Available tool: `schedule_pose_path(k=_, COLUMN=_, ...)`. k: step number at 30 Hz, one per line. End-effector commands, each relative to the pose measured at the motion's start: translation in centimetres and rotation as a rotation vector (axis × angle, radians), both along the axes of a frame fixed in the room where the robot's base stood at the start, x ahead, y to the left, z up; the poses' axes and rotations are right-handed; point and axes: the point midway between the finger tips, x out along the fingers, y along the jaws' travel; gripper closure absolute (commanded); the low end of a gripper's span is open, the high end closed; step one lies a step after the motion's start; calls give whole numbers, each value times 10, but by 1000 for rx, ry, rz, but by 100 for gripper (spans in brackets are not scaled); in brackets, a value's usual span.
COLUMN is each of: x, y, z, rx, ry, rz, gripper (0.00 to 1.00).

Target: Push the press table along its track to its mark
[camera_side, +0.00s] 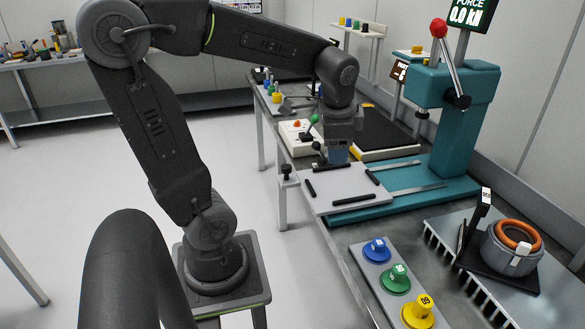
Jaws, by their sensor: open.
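The press table (333,197) is a pale grey plate with short black bars on top. It sits at the left, outer end of the teal press base (400,205), whose pale rails (418,190) run right towards the press column. A black knob (286,170) stands at the table's left corner. My gripper (335,160) points down over the table's back edge, with its fingers small and partly hidden. It is open, with nothing seen between the fingers. I cannot tell whether it touches the table. I cannot make out the mark on the track.
The teal press (452,100) has a red-knobbed lever (438,28) and a force display reading 0.0. A white box with a green-knobbed lever (301,137) is behind the table. Blue, green and yellow pieces (395,278) and a grey housing with an orange ring (517,236) are in front.

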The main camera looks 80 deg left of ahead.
Motion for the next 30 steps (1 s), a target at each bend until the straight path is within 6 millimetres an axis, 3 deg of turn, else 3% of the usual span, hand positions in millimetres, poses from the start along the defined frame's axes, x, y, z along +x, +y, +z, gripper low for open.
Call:
schedule_pose_path(k=1, x=7, y=29, z=-8, rx=23, ry=79, rz=-29, gripper=40)
schedule_pose_path(k=6, x=11, y=117, z=-34, rx=57, ry=325, rz=-188, gripper=40)
schedule_pose_path(k=9, x=5, y=158, z=-49, rx=44, ry=435, rz=-265, gripper=40)
schedule_pose_path(k=12, x=-2, y=184, z=-61, rx=24, ry=510, rz=-322, gripper=40)
schedule_pose_path(k=15, x=-7, y=198, z=-67, rx=13, ry=546, rz=-354, gripper=40)
schedule_pose_path(k=20, x=-11, y=204, z=-78, rx=7, ry=559, rz=-368, gripper=40)
schedule_pose_path(k=30, x=-29, y=220, z=-138, rx=5, ry=559, rz=-367, gripper=40)
